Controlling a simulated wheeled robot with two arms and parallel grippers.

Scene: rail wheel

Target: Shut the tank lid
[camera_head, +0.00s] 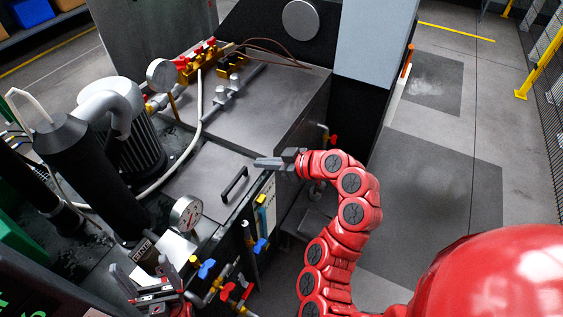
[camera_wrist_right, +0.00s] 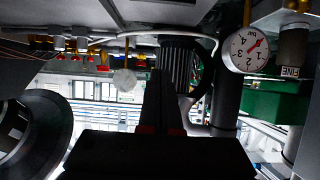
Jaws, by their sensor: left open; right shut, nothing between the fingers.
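The tank lid (camera_head: 205,182) is a grey metal panel with a black bar handle (camera_head: 234,184). In the head view it lies about level with the tank top; I cannot tell whether its edge is fully seated. My right gripper (camera_head: 258,162) is shut and empty, above the lid's right edge, beyond the handle. I cannot tell whether its tips touch the lid. In the right wrist view its dark fingers (camera_wrist_right: 160,92) point away, and no handle is clearly visible. My left gripper (camera_head: 143,280) is open and empty at the lower left, below the pressure gauge and apart from the lid.
A pressure gauge (camera_head: 186,214) stands at the lid's front left; it also shows in the wrist view (camera_wrist_right: 248,49). A ribbed motor (camera_head: 138,145) and black cylinder (camera_head: 92,172) stand left. Blue and red valves (camera_head: 207,269) line the front. Open floor (camera_head: 435,190) lies right.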

